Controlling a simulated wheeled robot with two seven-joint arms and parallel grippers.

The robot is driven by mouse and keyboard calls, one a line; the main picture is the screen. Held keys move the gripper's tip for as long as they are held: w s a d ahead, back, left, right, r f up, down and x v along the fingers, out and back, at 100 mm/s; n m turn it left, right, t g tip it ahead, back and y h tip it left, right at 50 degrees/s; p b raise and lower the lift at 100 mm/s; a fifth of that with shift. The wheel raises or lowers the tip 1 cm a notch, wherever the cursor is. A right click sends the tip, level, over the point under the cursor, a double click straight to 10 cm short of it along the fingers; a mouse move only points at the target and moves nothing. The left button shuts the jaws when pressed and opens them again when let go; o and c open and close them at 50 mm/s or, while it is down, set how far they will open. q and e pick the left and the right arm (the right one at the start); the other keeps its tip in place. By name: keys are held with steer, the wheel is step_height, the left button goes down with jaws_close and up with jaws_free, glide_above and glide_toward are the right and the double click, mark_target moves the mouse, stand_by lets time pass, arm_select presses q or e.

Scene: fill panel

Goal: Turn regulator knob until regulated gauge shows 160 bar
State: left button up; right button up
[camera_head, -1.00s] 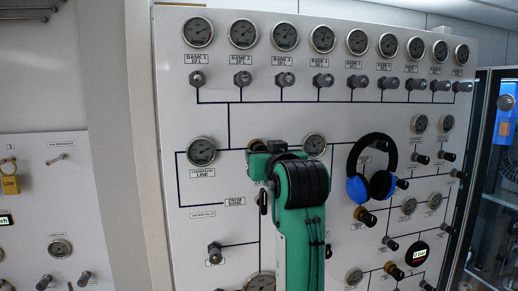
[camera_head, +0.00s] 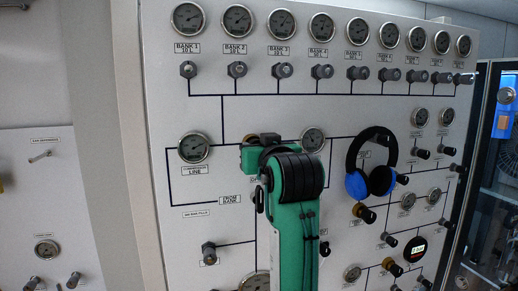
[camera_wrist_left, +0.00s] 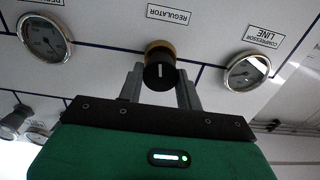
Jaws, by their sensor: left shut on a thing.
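The regulator knob (camera_wrist_left: 160,72) is black with a brass-coloured collar and a white mark. It sits below the REGULATOR label in the left wrist view. My left gripper (camera_wrist_left: 160,88) is shut on the knob, a finger on each side; it also shows in the head view (camera_head: 257,148), where it hides the knob. A round gauge (camera_head: 313,140) is just right of the gripper in the head view, and is likely the gauge (camera_wrist_left: 45,37) at left in the wrist view. My right gripper is out of view.
The compressor line gauge (camera_head: 194,148) is left of my gripper in the head view. Blue-black headphones (camera_head: 371,165) hang on the panel to the right. Bank gauges and knobs line the top. More knobs and gauges stick out at right and below.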

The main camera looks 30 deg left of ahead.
arm_select(q)
steer(key=shift+b, duration=0.35)
steer(key=o, duration=1)
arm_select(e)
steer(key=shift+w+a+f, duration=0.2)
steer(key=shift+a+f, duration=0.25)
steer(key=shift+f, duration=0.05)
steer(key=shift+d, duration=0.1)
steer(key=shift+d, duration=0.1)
